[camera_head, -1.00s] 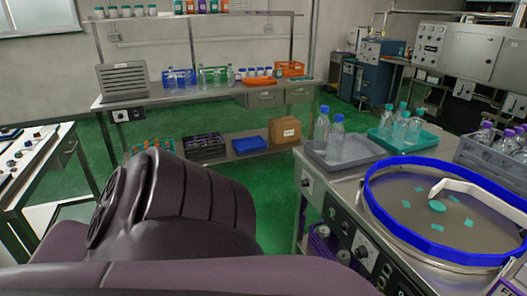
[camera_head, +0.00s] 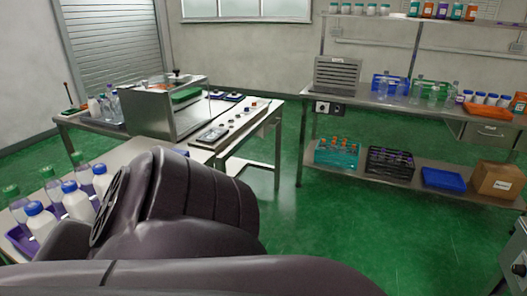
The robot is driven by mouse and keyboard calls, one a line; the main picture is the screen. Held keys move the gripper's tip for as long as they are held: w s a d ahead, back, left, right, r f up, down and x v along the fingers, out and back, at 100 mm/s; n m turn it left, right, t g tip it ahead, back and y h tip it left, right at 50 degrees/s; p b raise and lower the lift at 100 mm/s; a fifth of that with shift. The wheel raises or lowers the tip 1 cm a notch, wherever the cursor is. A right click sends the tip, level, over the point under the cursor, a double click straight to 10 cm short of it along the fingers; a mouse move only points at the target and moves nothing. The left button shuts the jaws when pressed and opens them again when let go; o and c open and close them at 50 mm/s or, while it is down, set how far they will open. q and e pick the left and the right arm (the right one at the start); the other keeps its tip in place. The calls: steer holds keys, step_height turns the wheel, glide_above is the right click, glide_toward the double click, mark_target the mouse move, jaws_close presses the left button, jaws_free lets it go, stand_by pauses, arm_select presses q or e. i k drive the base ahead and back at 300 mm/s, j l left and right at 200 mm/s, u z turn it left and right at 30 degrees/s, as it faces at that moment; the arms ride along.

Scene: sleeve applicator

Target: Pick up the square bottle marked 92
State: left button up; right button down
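I cannot make out a square bottle marked 92; no number is readable on any bottle. White bottles with blue caps (camera_head: 77,201) and clear bottles with green caps (camera_head: 18,203) stand at the lower left, partly behind my arm. More bottles (camera_head: 108,108) stand on the table at the left. Clear bottles (camera_head: 433,93) stand on the back bench, too small to read. Neither of my grippers shows; only a dark part of my arm fills the lower middle.
A steel table (camera_head: 228,150) carries a boxy machine (camera_head: 167,108) and a control panel. The back bench (camera_head: 400,103) has a lower shelf with a teal crate (camera_head: 336,155), a black crate (camera_head: 390,163), a blue tray (camera_head: 443,179) and a cardboard box (camera_head: 497,181). Green floor (camera_head: 340,225) lies open between.

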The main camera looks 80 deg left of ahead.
mark_target(103, 179)
steer(key=u, duration=3.65)
